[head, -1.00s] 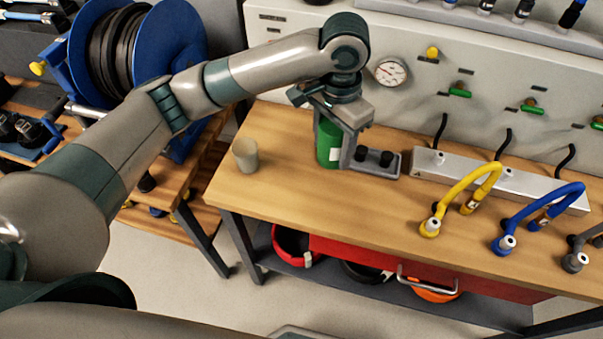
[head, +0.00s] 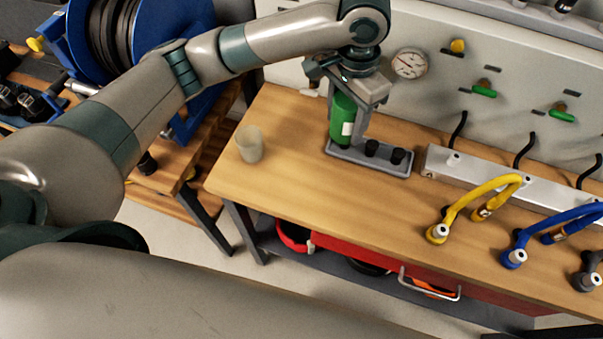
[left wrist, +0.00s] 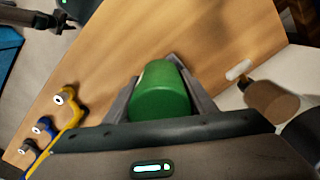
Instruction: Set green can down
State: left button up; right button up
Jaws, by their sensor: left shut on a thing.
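The green can (head: 342,121) with a white label is held upright in my left gripper (head: 355,112), whose fingers are shut on it. In the head view the can is over the left end of the grey tray (head: 345,154); I cannot tell whether its base touches the tray. A finger covers part of the can's right side. The left wrist view shows the can (left wrist: 160,92) between both fingers of my left gripper (left wrist: 155,85). My right gripper is not in view.
Two black round pieces (head: 371,148) occupy the tray's right part. A beige cup (head: 250,144) stands left on the wooden bench (head: 290,185). A silver rail (head: 480,175), a yellow hose (head: 470,198) and a blue hose (head: 550,228) are right. The front-left bench top is clear.

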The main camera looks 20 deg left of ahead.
pick_arm(q)
jog(key=s+a+f+p, duration=0.1)
jog(key=s+a+f, duration=0.1)
jog(key=s, duration=0.1)
jog(key=s+a+f+p, duration=0.1)
jog(key=s+a+f, duration=0.1)
jog(key=s+a+f+p, duration=0.1)
jog(key=s+a+f, duration=0.1)
jog(key=s, duration=0.1)
jog(key=shift+s+a+f, duration=0.15)
jog(key=shift+s+a, duration=0.2)
jog(key=shift+f, duration=0.1)
jog(key=shift+f+p, duration=0.5)
jog(key=shift+f, duration=1.5)
jog(key=shift+f, duration=0.1)
jog(key=o, duration=1.3)
